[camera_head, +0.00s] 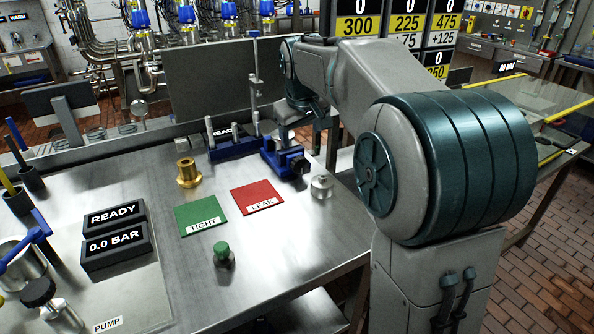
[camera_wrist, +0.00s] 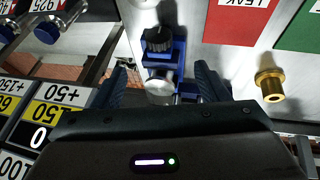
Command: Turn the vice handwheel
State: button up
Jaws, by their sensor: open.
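The blue vice (camera_head: 285,160) stands at the far right of the steel bench, partly under my arm. In the wrist view the vice (camera_wrist: 178,60) lies in front of my gripper, with a black ribbed knob, apparently its handwheel (camera_wrist: 157,40), at its upper end. A round silver part (camera_wrist: 159,87) shows at its lower end, between my fingers in the picture. My gripper (camera_wrist: 163,68) is open, with one dark finger to each side of the vice and no visible grip on it. Whether a finger touches the vice cannot be told.
A brass fitting (camera_head: 188,173), a green TIGHT pad (camera_head: 201,216), a red LEAK pad (camera_head: 257,196) and a small silver part (camera_head: 321,186) are near the vice. A blue rack (camera_head: 236,149) stands left of the vice.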

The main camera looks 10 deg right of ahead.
aim_at(300, 160)
jog(key=x, duration=1.4)
jog(key=shift+w+b, duration=0.35)
jog(key=c, duration=1)
